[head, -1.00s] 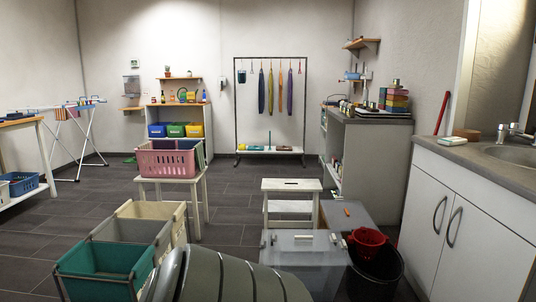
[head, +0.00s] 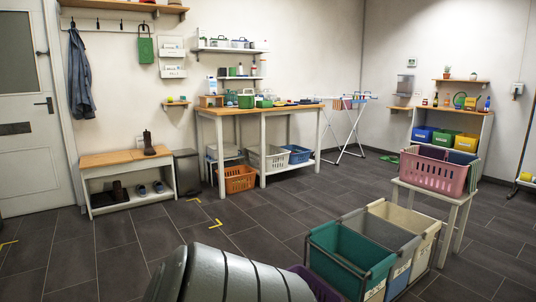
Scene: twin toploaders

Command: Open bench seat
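The bench (head: 90,183) stands against the left wall in the head view, beside the door. It has a white frame and a wooden seat (head: 112,157) that looks level and shut. A dark boot (head: 149,144) stands upright on the seat near its right end. Shoes rest on the shelf below the seat. The bench is well ahead of me across the floor. Neither of my grippers shows in the head view.
A slim grey bin (head: 187,172) stands right of the bench. An orange basket (head: 240,179) sits on the floor under the worktable (head: 272,108). Laundry sorter bins (head: 333,255) are close at front right, near the pink basket (head: 434,175). Floor before the bench is mostly clear, with yellow corner marks.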

